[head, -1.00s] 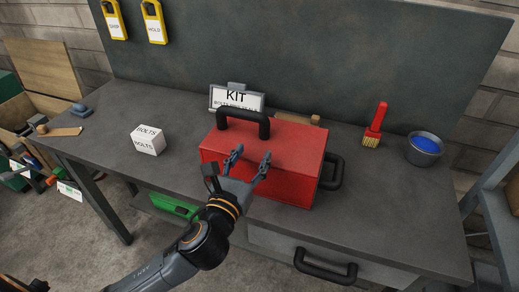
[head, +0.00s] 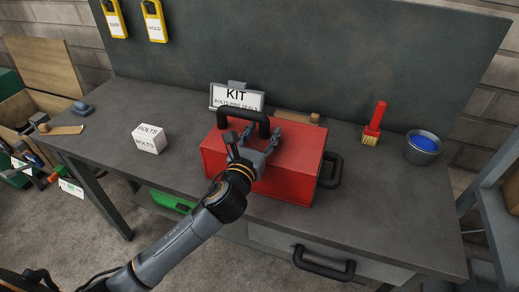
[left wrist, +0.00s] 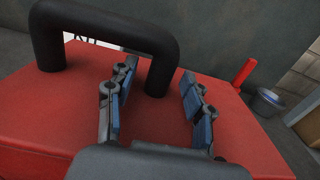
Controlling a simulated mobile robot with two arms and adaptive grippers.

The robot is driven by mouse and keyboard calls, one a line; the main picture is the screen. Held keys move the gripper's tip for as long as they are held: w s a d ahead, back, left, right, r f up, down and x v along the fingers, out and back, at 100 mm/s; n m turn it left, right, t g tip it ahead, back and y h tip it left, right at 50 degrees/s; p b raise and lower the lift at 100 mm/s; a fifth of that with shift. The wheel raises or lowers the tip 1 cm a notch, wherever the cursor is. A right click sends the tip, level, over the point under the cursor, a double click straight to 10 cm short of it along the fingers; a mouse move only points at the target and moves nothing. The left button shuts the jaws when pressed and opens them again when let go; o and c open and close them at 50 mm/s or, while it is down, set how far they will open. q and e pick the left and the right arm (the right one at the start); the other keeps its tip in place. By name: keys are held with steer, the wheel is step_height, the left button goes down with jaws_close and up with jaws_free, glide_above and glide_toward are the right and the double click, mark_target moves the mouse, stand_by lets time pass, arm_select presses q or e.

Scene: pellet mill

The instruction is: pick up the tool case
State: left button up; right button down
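The red tool case (head: 300,165) stands on the grey workbench, with a black handle (head: 243,116) upright on its lid and another black handle (head: 331,171) on its right side. My left gripper (head: 258,138) is open over the front of the lid, its fingers pointing towards the top handle. In the left wrist view the right post of the handle (left wrist: 160,75) stands ahead of and between the two open fingers (left wrist: 155,100). I cannot tell whether the fingers reach around it. My right gripper is not in view.
A white bolts box (head: 149,139) stands left of the case. A red brush (head: 374,124) and a grey bucket with blue contents (head: 422,148) are to the right. A drawer handle (head: 324,263) sticks out below the bench's front edge.

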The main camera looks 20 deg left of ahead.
arm_select(q)
jaws_close()
steer(key=shift+w+r, duration=0.1)
steer(key=shift+r, duration=0.15)
